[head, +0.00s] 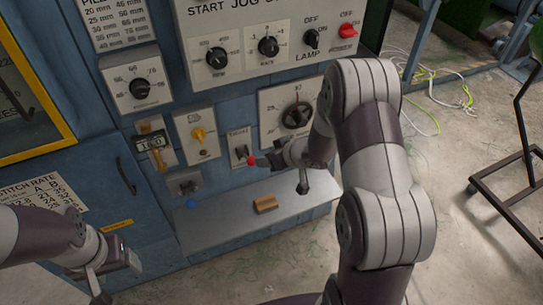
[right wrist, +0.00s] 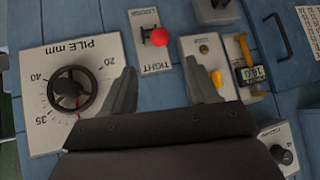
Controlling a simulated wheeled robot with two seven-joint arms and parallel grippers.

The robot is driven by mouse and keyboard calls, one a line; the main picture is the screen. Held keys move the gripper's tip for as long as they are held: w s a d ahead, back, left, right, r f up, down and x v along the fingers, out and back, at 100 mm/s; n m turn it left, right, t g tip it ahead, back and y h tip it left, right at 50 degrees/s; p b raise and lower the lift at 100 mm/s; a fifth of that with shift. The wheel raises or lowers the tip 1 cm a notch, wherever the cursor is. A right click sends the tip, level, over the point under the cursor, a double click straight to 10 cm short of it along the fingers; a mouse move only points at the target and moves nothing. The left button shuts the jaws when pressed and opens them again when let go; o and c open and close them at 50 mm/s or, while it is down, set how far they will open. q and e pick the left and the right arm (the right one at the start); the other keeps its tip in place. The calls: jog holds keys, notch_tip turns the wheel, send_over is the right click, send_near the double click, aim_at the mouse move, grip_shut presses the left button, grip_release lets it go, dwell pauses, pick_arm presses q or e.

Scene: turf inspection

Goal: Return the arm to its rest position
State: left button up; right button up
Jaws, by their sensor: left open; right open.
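My right arm (head: 385,165) reaches up from the lower right to the blue machine's panel. My right gripper (right wrist: 163,78) is open and empty. In the head view it is partly hidden by its own wrist, near a red-balled lever (head: 250,160). In the right wrist view the red ball (right wrist: 161,37) lies beyond the gap between the fingertips, apart from both. The pile dial with its black handwheel (right wrist: 75,92) is left of the fingers; a yellow knob (right wrist: 216,78) is beside the right finger. My left gripper (head: 114,268) is open at the lower left, holding nothing visible.
A shelf (head: 235,215) below the panel carries a small brown block (head: 265,203). More knobs, such as a black one (head: 139,88), and a counter (head: 151,142) surround the right gripper. A black metal frame (head: 520,120) and loose cables (head: 435,80) are at right.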

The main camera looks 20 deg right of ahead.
dwell(0.3)
jog(key=s+d+f+m+g+h, duration=0.15)
jog(key=s+d+g+h, duration=0.3)
jog(key=s, duration=0.65)
jog(key=s+a+r+m+g+y, duration=0.1)
jog(key=s+a+r+g, duration=0.1)
jog(key=s+a+r, duration=0.6)
jog(key=shift+s+r+g, duration=0.2)
jog(key=shift+s+g, duration=0.15)
jog(key=shift+s, duration=0.7)
jog(key=shift+s+a, duration=0.15)
jog(key=shift+a, duration=0.05)
